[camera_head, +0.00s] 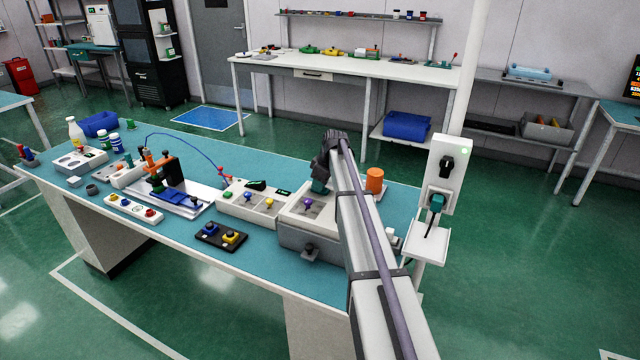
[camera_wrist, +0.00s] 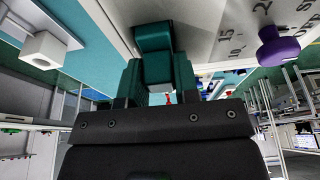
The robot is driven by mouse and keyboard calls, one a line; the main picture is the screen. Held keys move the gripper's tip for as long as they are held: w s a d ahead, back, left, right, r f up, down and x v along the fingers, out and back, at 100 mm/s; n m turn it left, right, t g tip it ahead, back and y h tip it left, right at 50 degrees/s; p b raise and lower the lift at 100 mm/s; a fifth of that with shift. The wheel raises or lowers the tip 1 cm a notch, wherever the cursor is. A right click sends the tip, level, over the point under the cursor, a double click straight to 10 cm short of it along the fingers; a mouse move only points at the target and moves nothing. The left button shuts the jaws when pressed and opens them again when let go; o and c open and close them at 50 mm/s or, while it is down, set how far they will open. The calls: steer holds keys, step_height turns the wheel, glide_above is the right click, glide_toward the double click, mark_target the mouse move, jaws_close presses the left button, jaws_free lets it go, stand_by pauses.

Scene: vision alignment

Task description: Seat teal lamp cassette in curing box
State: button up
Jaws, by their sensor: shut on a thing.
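The teal lamp cassette (camera_wrist: 155,65) is in my gripper (camera_wrist: 158,100), which is shut on it. In the head view only a small teal part of the cassette (camera_head: 319,186) shows below my gripper (camera_head: 323,172). The grey box (camera_head: 297,240), which looks like the curing box, has a purple knob (camera_head: 308,203) on top. My gripper is above the back of this box. The box's pale marked panel (camera_wrist: 215,25) and purple knob (camera_wrist: 277,47) lie beside the cassette in the wrist view. My arm hides part of the box; I cannot tell whether the cassette touches it.
An orange cylinder (camera_head: 374,180) stands right of my gripper. A white compartment tray (camera_head: 252,201) is left of the box, and a black button pad (camera_head: 221,236) lies in front. A white socket post (camera_head: 447,175) with a teal plug stands at the right.

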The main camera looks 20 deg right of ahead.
steer(key=shift+f, duration=0.3)
steer(key=o, duration=1)
steer(key=shift+o, duration=0.6)
steer(key=o, duration=0.3)
steer(key=shift+r, duration=0.1)
step_height(320, 180, up, 7)
steer(key=p, duration=0.6)
steer(key=shift+p, duration=0.3)
